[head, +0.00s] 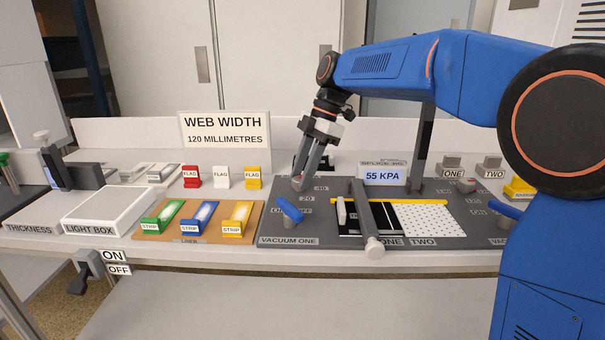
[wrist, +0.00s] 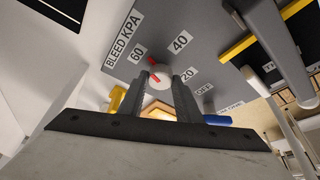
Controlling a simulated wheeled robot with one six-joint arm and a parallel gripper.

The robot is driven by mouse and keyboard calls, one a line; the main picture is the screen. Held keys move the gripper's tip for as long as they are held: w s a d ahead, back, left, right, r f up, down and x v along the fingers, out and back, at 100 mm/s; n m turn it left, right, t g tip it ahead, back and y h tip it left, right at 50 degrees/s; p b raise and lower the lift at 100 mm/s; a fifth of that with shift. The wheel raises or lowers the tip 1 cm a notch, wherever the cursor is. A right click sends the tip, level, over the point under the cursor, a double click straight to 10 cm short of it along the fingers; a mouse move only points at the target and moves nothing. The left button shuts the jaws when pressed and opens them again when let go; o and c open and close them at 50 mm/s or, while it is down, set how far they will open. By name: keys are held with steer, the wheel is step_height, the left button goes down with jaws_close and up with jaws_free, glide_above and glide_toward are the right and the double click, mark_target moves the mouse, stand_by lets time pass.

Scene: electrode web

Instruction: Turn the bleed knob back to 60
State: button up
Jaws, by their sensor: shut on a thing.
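The bleed knob (wrist: 163,75) is a small pale round knob on the grey panel, under the lettering BLEED KPA. The scale around it reads 60, 40, 20 and OFF. Red marks show on and beside the knob; the outer one lies between 60 and 40, nearer 60. My gripper (wrist: 166,82) is shut on the knob, a finger on each side. In the head view my gripper (head: 302,178) reaches down to the panel's back left, and its fingers mostly hide the knob. The display (head: 383,176) reads 55 KPA.
A blue lever (head: 290,209) stands in front of the knob, by VACUUM ONE. To the right are a grey bar (head: 366,215) and a white perforated plate (head: 428,220). Several flags and strips lie left, with a WEB WIDTH sign (head: 226,130) behind.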

steer(key=shift+w+n+g+h, duration=0.1)
steer(key=shift+n+g+h, duration=0.35)
steer(key=shift+n, duration=1.05)
steer(key=o, duration=1.1)
steer(key=shift+c, duration=0.2)
steer(key=shift+r, duration=0.1)
steer(key=v, duration=1.7)
steer(key=shift+w, duration=0.2)
steer(key=shift+d, duration=0.1)
